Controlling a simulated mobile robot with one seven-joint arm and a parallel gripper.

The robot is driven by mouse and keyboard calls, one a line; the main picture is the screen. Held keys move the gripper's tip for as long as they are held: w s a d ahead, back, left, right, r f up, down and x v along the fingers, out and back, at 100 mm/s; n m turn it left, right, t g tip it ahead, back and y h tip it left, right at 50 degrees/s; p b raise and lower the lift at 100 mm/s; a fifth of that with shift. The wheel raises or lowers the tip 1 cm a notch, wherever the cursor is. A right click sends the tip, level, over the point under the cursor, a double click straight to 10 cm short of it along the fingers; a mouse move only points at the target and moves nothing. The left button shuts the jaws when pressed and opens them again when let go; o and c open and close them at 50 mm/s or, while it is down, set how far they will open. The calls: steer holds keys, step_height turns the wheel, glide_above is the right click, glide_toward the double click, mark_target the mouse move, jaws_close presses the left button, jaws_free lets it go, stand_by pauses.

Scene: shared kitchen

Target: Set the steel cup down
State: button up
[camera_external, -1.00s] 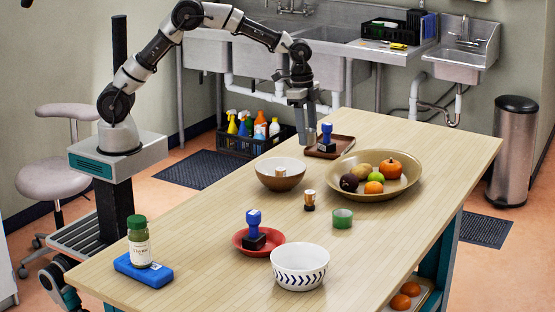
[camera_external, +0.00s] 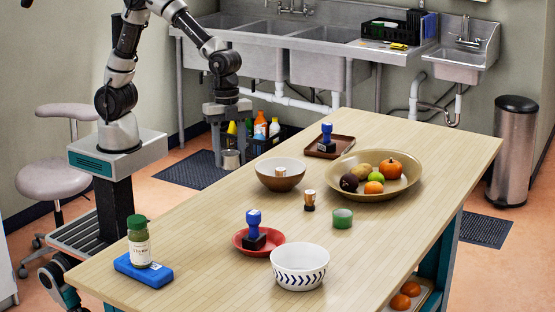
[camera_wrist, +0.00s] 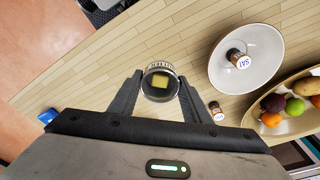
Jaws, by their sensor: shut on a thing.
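The steel cup (camera_external: 230,160) is held upright between the fingers of my gripper (camera_external: 229,142). In the external view it shows just past the table's long left edge, against the dark floor mat. In the wrist view the round mouth of the cup (camera_wrist: 159,72) sits between my two fingers (camera_wrist: 158,98), with a yellowish block inside. Wooden tabletop shows around the cup in that view. The cup appears raised above the table, but its exact height is hard to tell.
Bare tabletop lies left of the brown bowl.

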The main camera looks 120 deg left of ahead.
steer(key=s+d+f+m, duration=0.1)
steer(key=s+d, duration=0.2)
glide_above(217, 204)
steer(key=f, duration=0.4)
steer(key=shift+s+a+f+b, duration=0.1)
steer(key=shift+s+f+b, duration=0.1)
steer(key=shift+f+b, duration=0.55)
steer(key=shift+f, duration=2.05)
steer(key=o, duration=1.1)
